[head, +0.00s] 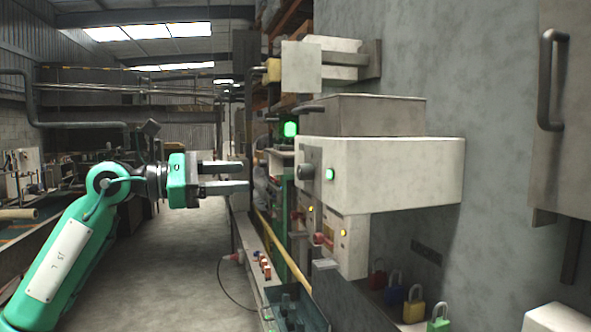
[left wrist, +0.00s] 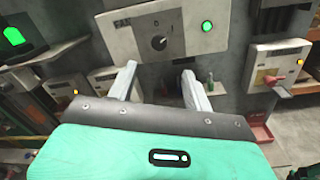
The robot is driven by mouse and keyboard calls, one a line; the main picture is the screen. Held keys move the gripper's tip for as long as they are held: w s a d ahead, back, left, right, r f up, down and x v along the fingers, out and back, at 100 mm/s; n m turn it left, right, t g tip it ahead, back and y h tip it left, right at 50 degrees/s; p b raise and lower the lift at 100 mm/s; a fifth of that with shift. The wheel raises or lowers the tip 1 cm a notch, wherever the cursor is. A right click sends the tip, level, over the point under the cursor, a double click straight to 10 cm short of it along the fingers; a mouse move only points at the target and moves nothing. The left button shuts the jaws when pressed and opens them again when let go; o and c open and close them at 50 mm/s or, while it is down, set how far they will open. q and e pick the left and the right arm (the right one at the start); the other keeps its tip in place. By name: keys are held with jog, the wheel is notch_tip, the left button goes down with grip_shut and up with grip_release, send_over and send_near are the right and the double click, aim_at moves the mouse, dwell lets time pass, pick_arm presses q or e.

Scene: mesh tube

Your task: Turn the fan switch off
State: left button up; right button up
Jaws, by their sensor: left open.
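The fan switch is a dark round knob (left wrist: 159,43) on a pale panel (left wrist: 122,40) with a small label that seems to read FAN. A lit green lamp (left wrist: 207,26) is to the knob's right. A light mark on the knob seems to point up and right, but it is small. In the head view the knob (head: 306,173) sticks out from the left face of a pale box (head: 400,165), beside the lit lamp (head: 330,174). My left gripper (head: 242,177) is open and empty, level with the knob and apart from it. In the left wrist view its fingers (left wrist: 159,72) lie below the knob.
Lower boxes with red handles (head: 323,240) and yellow lamps hang under the fan box. Another red-handled switch (left wrist: 271,80) is at the right in the wrist view.

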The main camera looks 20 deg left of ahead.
aim_at(299, 174)
pick_arm(q)
jog(key=p+x, duration=0.4)
jog(key=x, duration=0.6)
jog(key=shift+w+r, duration=0.15)
jog(key=shift+w, duration=0.1)
jog(key=shift+w+d+p, duration=0.3)
jog(key=shift+w+d, duration=0.05)
jog(key=shift+d, duration=0.25)
jog(key=shift+w+d+f, duration=0.1)
jog(key=shift+w+f, duration=0.05)
jog(key=shift+f, duration=0.05)
jog(key=c, duration=1)
